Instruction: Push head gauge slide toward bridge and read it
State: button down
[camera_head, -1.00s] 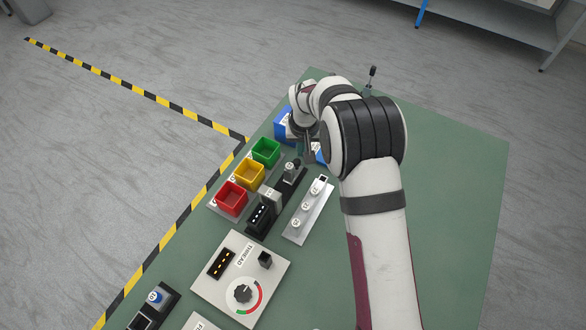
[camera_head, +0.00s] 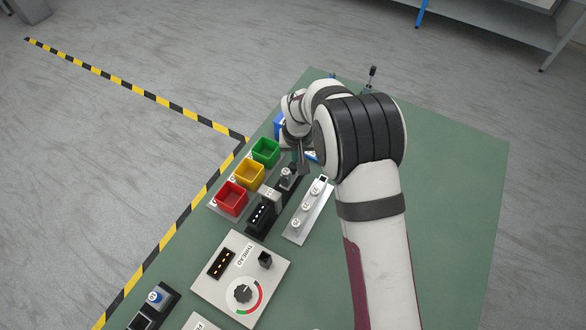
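The gauge is a dark, narrow fixture (camera_head: 258,222) running diagonally beside the coloured bins. A display with light marks shows at its near end; it is too small to read. A small grey block, seemingly the bridge (camera_head: 272,197), stands over the track. A slide with a pale round top (camera_head: 287,173) sits on the track at the far side of this block, with a gap between them. My gripper (camera_head: 302,163) points down right behind the slide, at its far end. Its dark fingers look close together, but I cannot tell whether they are shut or touch the slide.
Red (camera_head: 231,199), yellow (camera_head: 249,173) and green (camera_head: 265,152) bins stand left of the gauge. A pale strip with several round pieces (camera_head: 308,212) lies to the right. A thread panel with a dial (camera_head: 240,281) is nearer. The green table (camera_head: 455,215) is clear at right.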

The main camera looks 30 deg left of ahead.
aim_at(284, 178)
jog(key=shift+s, duration=3.5)
jog(key=shift+w, duration=0.1)
jog(key=shift+w, duration=0.55)
jog(key=shift+r, duration=3.5)
